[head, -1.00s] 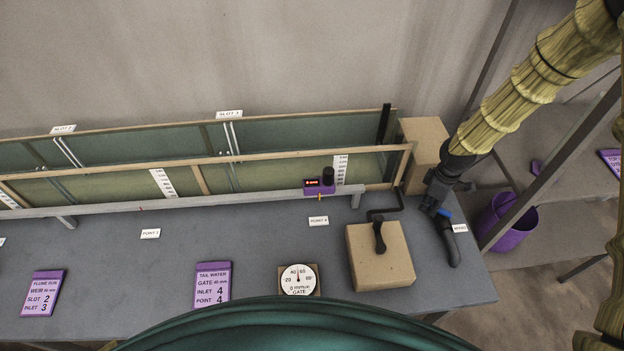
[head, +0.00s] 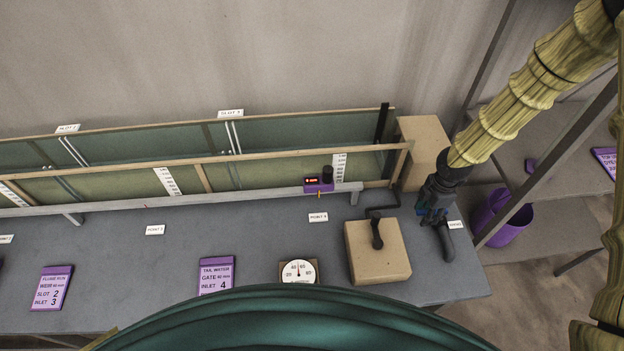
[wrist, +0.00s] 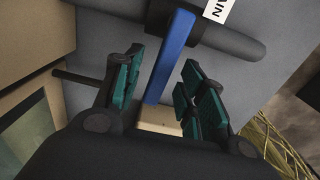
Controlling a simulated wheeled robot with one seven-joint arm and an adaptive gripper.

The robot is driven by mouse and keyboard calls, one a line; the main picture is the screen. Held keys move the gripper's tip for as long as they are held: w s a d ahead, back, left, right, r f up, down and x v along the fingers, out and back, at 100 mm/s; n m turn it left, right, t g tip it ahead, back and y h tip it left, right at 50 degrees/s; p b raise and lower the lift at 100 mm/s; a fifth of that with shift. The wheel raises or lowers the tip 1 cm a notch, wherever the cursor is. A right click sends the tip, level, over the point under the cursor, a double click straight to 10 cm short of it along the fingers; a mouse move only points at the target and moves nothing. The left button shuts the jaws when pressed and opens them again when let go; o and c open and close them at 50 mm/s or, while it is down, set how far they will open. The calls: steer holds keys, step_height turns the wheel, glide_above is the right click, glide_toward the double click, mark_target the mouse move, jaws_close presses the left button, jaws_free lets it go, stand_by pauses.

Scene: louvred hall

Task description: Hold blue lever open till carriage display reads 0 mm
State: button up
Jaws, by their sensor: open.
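The blue lever (wrist: 172,55) stands on a dark pipe fitting beside a white label in the wrist view. In the head view my gripper (head: 432,211) is at the right end of the bench and mostly hides the lever. The purple carriage (head: 326,187) sits on the flume's front rail. Its small display (head: 312,181) glows red, too small to read surely.
A tan box with a black crank (head: 377,262) stands left of my gripper. A round gate dial (head: 299,271) and purple cards (head: 216,276) lie further left. A tan block (head: 423,150) is behind my gripper. A shelf with a purple bin (head: 500,215) is at right.

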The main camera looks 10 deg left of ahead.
step_height(320, 180, up, 4)
steer(key=p, duration=0.2)
steer(key=shift+r+p, duration=0.1)
steer(key=shift+p, duration=0.2)
steer(key=shift+s+r, duration=0.1)
steer(key=shift+r, duration=1.1)
step_height(320, 180, up, 12)
stand_by(0.6)
